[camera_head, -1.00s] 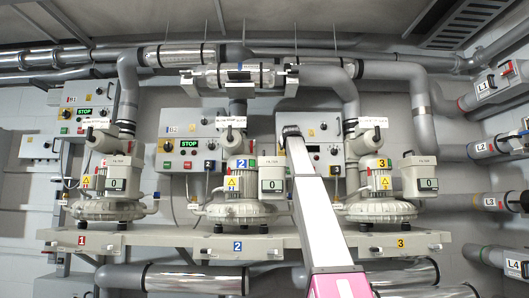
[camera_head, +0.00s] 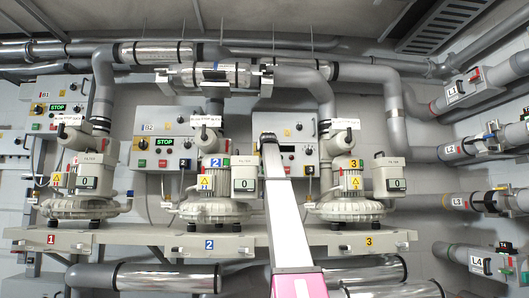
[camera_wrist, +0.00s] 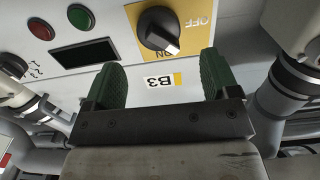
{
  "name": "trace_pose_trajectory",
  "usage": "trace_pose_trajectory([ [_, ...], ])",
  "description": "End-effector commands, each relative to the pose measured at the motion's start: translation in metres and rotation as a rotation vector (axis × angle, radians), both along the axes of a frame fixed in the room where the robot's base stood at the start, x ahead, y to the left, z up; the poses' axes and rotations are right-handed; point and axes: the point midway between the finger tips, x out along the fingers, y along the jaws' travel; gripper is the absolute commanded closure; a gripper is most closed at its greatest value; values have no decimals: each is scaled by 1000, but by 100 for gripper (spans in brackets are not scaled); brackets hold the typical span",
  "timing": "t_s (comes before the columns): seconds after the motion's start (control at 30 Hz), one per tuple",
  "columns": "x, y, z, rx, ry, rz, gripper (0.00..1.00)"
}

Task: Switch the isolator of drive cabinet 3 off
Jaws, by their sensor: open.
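Drive cabinet 3 (camera_head: 295,128) is the grey box behind blower 3. Its label B3 (camera_wrist: 164,82) appears upside down in the wrist view. The isolator is a black rotary knob (camera_wrist: 158,30) on a yellow plate (camera_wrist: 199,30) marked OFF and ON. The knob's pale mark lies on the ON side. My gripper (camera_wrist: 158,80) has two green fingers set wide apart, with nothing between them. The knob appears beyond the fingertips, roughly in line with the gap, and apart from them. In the head view, my gripper (camera_head: 268,140) covers part of the cabinet's left side.
A red button (camera_wrist: 41,29), a green button (camera_wrist: 81,16) and a dark display (camera_wrist: 83,57) sit beside the isolator. Blower 3 (camera_head: 345,205) stands at right below the cabinet, blower 2 (camera_head: 215,210) at left. Cabinet 2 (camera_head: 150,125) shows a green STOP display. Pipes run close by.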

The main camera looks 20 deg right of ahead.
Motion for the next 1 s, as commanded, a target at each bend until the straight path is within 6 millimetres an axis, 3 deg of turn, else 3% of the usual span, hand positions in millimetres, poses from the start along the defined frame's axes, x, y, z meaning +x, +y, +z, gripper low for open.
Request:
trace_pose_trajectory([
  [0.1,25,-7,3,0,0,0,19],
  [0.3,50,-14,1,0,0,0,19],
  [0.63,54,-16,0,0,0,0,19],
  [0.67,54,-16,0,0,0,0,22],
  [0.8,54,-16,0,0,0,0,68],
  [1.0,54,-15,0,-4,1,0,68],
])
